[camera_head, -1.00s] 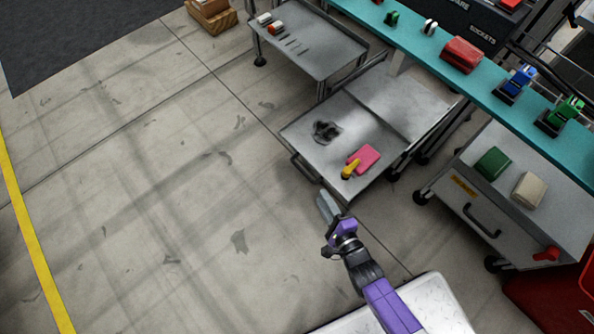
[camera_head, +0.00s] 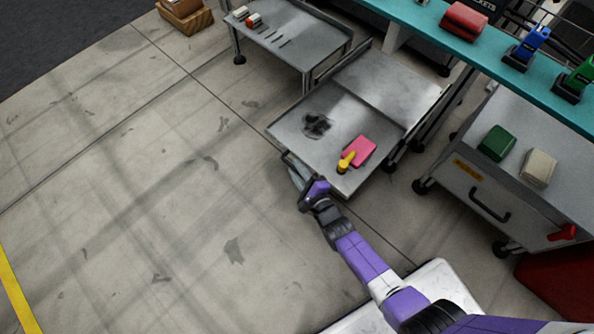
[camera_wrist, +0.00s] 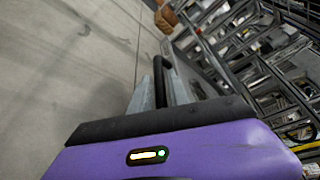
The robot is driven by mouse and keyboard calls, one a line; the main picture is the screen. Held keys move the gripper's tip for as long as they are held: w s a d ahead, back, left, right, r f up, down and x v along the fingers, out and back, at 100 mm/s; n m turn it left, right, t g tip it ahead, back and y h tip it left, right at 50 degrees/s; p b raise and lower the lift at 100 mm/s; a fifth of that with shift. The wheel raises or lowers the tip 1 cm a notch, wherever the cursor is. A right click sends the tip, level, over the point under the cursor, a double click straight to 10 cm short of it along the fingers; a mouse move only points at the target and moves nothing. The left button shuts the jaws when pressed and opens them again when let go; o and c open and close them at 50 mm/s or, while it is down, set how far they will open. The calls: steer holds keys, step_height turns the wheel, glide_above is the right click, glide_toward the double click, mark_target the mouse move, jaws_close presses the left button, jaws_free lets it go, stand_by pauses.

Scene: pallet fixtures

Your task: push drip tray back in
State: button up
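The drip tray (camera_head: 290,128) is a grey metal tray that sticks out from under a bench. A dark stain (camera_head: 316,125), a pink block (camera_head: 361,150) and a yellow object (camera_head: 346,162) are on it. The tray has a dark handle along its front edge; it also shows in the wrist view as a black bar (camera_wrist: 178,72). My gripper (camera_head: 297,172) is at the front edge beside this handle. Its grey fingers (camera_wrist: 150,92) look close together in the wrist view, right by the bar. I cannot tell whether they touch it.
A grey cart (camera_head: 300,45) with small items stands behind left. A drawer cabinet (camera_head: 500,200) with green and cream blocks stands at right. A teal shelf (camera_head: 480,50) overhangs the back. A wooden crate (camera_head: 186,18) lies at the far left. The floor at left is clear.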

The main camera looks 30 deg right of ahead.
steer(key=shift+c, duration=0.2)
jaws_close()
stand_by(1.3)
